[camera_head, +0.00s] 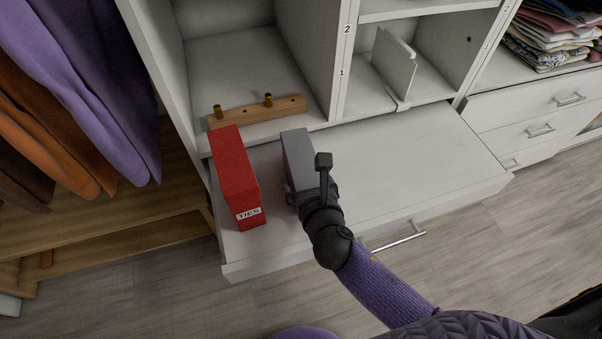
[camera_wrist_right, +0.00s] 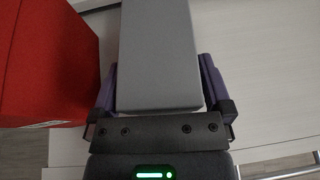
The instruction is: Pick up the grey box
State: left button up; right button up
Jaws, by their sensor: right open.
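The grey box (camera_head: 297,155) stands on the white pull-out surface, to the right of a red box. My right gripper (camera_head: 291,192) is at the near end of the grey box, and my wrist hides part of that end. In the right wrist view the grey box (camera_wrist_right: 158,55) lies between the two purple fingers of my right gripper (camera_wrist_right: 158,88), one on each side. The fingers are open, with a narrow gap visible on the right side. I cannot tell whether the left finger touches the box. My left gripper is not in view.
A red box labelled TIES (camera_head: 236,175) stands close on the left, also in the wrist view (camera_wrist_right: 45,60). A wooden strip with pegs (camera_head: 257,111) lies behind. The white surface (camera_head: 420,155) is clear to the right. Cubby walls rise behind; clothes hang at left.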

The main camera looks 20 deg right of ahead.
jog(key=shift+w+f, duration=0.1)
jog(key=shift+w, duration=0.15)
jog(key=c, duration=1.2)
